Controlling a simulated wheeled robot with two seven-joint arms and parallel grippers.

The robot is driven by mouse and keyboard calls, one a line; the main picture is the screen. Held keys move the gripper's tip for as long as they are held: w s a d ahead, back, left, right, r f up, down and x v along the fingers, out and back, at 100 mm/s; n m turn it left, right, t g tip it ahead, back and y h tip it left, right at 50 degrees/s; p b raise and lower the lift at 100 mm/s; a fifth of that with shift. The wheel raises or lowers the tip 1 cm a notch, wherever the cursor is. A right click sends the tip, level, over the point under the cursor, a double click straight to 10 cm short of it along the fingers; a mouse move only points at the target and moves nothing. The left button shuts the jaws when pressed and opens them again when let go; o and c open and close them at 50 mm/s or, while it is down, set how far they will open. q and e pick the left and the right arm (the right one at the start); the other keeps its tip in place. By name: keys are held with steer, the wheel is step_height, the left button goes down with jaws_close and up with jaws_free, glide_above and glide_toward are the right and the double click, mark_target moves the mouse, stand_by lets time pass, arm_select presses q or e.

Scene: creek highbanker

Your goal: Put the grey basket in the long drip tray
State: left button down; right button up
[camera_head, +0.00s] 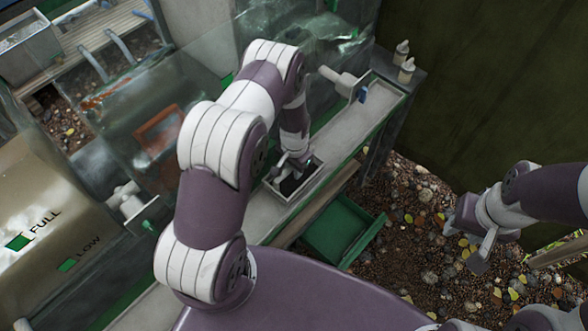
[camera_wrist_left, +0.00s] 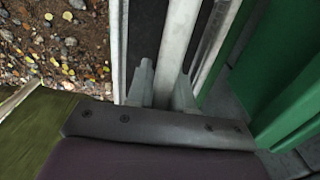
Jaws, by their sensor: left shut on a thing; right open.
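The grey basket (camera_head: 318,181) is a small open box with a pale rim and dark inside. It is at the long grey surface with raised edges, which looks like the long drip tray (camera_head: 345,127); I cannot tell whether it rests there or is held just above. My left gripper (camera_head: 290,170) is shut on the basket's wall, and its fingers hide part of it. In the left wrist view the fingers (camera_wrist_left: 163,85) straddle a pale grey wall. My right gripper (camera_head: 464,245) is open and empty, over the gravel at right.
A green open box (camera_head: 340,228) stands just below the tray. Two small pale bottles (camera_head: 403,60) stand at its far end, near a pipe fitting (camera_head: 342,82). A tank marked FULL and LOW (camera_head: 40,220) is at left. Gravel (camera_head: 420,270) lies at right.

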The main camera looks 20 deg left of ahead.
arm_select(q)
steer(key=shift+s+f, duration=0.1)
steer(key=shift+f, duration=0.95)
steer(key=shift+f, duration=0.1)
steer(key=c, duration=1.4)
jaws_free()
steer(key=shift+f, duration=0.1)
steer(key=o, duration=0.4)
